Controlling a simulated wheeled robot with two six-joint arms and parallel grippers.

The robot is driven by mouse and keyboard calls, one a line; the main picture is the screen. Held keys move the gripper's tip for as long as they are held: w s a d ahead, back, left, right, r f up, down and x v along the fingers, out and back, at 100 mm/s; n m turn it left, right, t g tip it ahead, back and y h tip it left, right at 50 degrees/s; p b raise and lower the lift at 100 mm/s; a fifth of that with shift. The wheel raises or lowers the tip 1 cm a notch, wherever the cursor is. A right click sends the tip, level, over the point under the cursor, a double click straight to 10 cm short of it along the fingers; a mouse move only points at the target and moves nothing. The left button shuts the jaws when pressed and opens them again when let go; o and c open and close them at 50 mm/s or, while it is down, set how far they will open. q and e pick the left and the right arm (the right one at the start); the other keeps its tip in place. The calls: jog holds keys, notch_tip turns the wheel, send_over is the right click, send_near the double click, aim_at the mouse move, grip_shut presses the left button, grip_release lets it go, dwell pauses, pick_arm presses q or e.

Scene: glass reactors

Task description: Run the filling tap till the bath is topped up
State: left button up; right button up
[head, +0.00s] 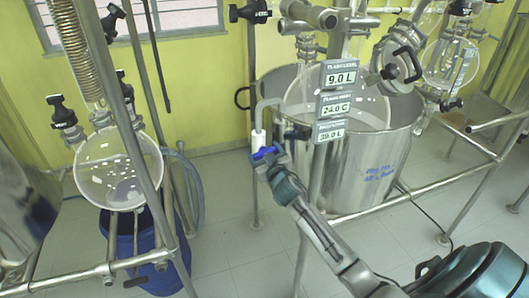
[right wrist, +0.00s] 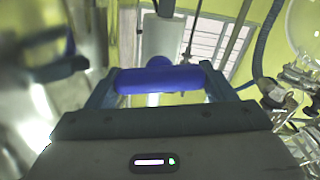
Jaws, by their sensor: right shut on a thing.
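The bath is a large steel pot (head: 350,180) with a glass flask (head: 335,105) sitting in it. The filling tap has a bent grey spout pipe (head: 262,112), a white body and a blue handle (head: 262,153), beside the pot's left wall. My right gripper (head: 268,162) is shut on the blue handle. In the right wrist view the blue handle (right wrist: 158,79) lies crosswise between the fingers of my right gripper (right wrist: 160,88). The displays (head: 338,103) read 9.0 L, 24.0 C and 39.0 L. The water level inside the pot is unclear. My left gripper is out of view.
A metal post (head: 317,185) stands in front of the pot. At left, a frame holds a round flask (head: 118,170) over a blue bucket (head: 150,250). Another glass flask (head: 450,65) hangs at the right. Tiled floor (head: 225,235) lies open between the frames.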

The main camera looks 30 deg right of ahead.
jog(key=shift+a+n, duration=0.1)
jog(key=shift+n, duration=1.5)
jog(key=o, duration=1)
jog(key=shift+s+a+f, duration=0.1)
jog(key=shift+s+f, duration=0.1)
jog(key=shift+s, duration=0.25)
jog(key=shift+b+v, duration=1.75)
jog(key=shift+v, duration=3.2)
